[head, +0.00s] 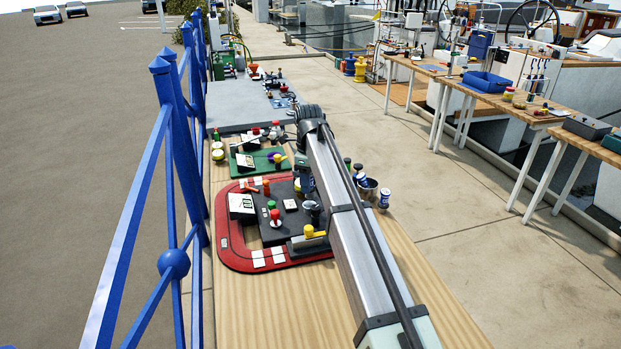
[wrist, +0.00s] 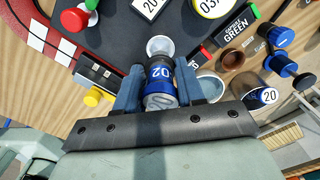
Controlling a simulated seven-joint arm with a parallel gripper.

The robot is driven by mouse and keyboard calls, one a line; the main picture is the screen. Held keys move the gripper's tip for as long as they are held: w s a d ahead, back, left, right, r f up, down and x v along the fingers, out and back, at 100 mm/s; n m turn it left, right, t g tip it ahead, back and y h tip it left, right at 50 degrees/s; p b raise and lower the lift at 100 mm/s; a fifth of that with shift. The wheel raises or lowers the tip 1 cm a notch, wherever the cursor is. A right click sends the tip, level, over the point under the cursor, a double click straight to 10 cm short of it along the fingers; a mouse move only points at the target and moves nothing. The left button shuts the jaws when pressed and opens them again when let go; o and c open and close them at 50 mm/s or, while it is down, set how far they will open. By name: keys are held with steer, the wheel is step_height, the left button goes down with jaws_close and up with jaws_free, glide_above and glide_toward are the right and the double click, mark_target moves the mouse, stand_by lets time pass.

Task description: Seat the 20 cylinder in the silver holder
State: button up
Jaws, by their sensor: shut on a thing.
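My gripper (wrist: 160,92) is shut on a dark cylinder with a blue band (wrist: 160,72), whose digits read as 20 or 02 in the wrist view. In the head view the cylinder (head: 312,212) hangs at or just above the dark board, below my arm. A pale round cup (wrist: 160,45) shows just past its far end; I cannot tell whether they touch. A silver-rimmed cup (wrist: 210,84) stands beside the right jaw, partly hidden by it; a silver cup also shows in the head view (head: 368,187). I cannot tell which cup is the silver holder.
A yellow knob (wrist: 93,97) is left of my gripper. A red track (head: 232,255) surrounds the dark board. A blue railing (head: 185,150) runs along the left.

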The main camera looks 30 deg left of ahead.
mark_target(309, 196)
steer(key=shift+f, duration=2.2)
steer(key=shift+f, duration=0.55)
steer(key=o, duration=0.8)
steer(key=shift+o, duration=0.2)
steer(key=shift+r, duration=5.5)
steer(key=shift+w+d, duration=0.1)
steer(key=shift+d, duration=0.05)
